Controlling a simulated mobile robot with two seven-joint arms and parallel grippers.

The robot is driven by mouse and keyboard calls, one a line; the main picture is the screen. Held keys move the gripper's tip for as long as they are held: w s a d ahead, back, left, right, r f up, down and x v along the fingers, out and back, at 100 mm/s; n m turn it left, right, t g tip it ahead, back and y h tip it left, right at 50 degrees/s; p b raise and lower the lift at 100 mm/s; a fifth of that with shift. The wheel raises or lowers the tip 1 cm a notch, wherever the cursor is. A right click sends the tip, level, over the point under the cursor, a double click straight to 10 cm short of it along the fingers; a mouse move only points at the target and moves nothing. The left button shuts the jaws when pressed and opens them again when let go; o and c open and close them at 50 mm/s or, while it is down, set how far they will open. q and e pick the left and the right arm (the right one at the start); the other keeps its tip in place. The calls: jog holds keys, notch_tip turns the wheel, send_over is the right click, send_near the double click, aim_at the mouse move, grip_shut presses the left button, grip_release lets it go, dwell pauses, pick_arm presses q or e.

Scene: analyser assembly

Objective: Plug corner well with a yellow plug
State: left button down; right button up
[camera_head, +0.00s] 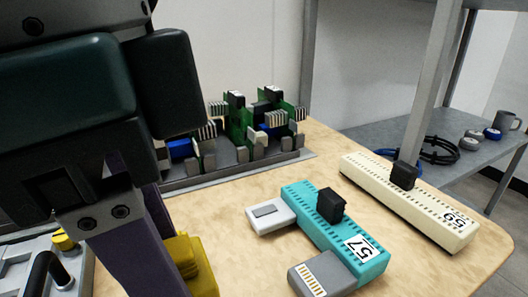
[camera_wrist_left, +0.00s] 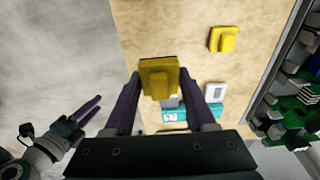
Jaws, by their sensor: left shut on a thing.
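My left gripper (camera_wrist_left: 160,90) is shut on a yellow plug (camera_wrist_left: 158,78), a square block with a raised middle, gripped between its purple fingers. In the head view the held yellow plug (camera_head: 192,264) shows at the bottom, partly behind a purple finger. A second yellow plug (camera_wrist_left: 223,39) lies apart on the wooden table in the left wrist view. My right gripper (camera_wrist_left: 84,113) shows at the lower left of the left wrist view, away from the plugs; its opening is unclear. I cannot make out the corner well in either view.
A teal strip marked 57 (camera_head: 352,249) and a cream strip (camera_head: 425,208) lie on the table (camera_head: 450,268). Green circuit boards (camera_head: 238,122) stand in a grey rack behind. A grey device (camera_head: 75,272) with a yellow part is at bottom left. A shelf (camera_head: 470,165) stands right.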

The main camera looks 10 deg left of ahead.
pick_arm(q)
jog(key=shift+f+b, duration=2.5)
jog(key=shift+f, duration=3.05)
jog(key=shift+c, duration=0.7)
grip_release()
